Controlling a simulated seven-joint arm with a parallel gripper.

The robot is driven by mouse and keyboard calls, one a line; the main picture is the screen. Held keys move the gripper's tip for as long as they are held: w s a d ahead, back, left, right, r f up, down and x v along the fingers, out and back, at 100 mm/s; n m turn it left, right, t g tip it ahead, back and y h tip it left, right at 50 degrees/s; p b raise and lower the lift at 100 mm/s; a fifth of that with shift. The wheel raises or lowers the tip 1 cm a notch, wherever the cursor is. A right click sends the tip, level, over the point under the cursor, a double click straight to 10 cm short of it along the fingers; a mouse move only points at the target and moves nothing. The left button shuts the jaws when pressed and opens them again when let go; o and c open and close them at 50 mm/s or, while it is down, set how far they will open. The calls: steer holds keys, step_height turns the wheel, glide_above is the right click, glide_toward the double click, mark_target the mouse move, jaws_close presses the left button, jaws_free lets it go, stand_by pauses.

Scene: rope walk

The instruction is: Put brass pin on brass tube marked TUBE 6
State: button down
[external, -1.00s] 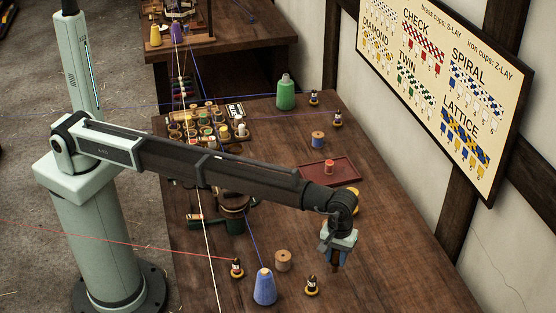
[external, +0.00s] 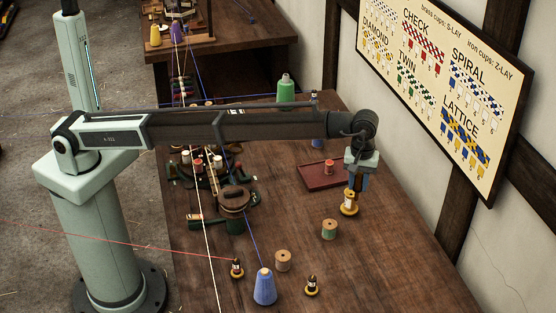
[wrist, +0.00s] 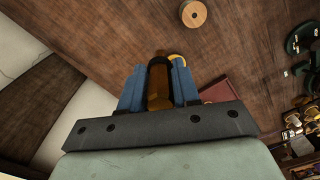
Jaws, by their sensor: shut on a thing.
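My gripper (external: 356,184) points down over the right side of the bench. In the wrist view its blue fingers (wrist: 160,84) are shut on an amber-brown cylinder with a dark end, which I take as the brass pin (wrist: 159,92). A yellow brass piece with a pale label, seemingly the brass tube (external: 349,206), stands directly below the fingers; its yellow rim also shows beside the pin in the wrist view (wrist: 178,57). The TUBE 6 marking is not readable. Whether pin and tube touch, I cannot tell.
A green spool (external: 329,230) and a wooden spool (external: 283,261) stand nearer the front. A red tray (external: 312,181) with a red spool (external: 329,168) lies just left of the gripper.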

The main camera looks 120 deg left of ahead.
steer(key=s+a+r, duration=0.4)
steer(key=a+r, duration=0.1)
steer(key=a, duration=0.4)
steer(key=shift+s+d+f+m, duration=0.1)
steer(key=shift+f+m, duration=0.45)
steer(key=shift+f, duration=1.15)
steer(key=shift+s+f+m, duration=0.15)
steer(key=shift+f+m, duration=0.35)
steer(key=shift+f, duration=1.2)
steer(key=shift+s+d+f+m, duration=0.1)
steer(key=shift+f+m, duration=0.45)
steer(key=shift+f, duration=1.15)
steer(key=shift+f, duration=0.1)
steer(key=c, duration=0.8)
jaws_free()
step_height(320, 180, up, 12)
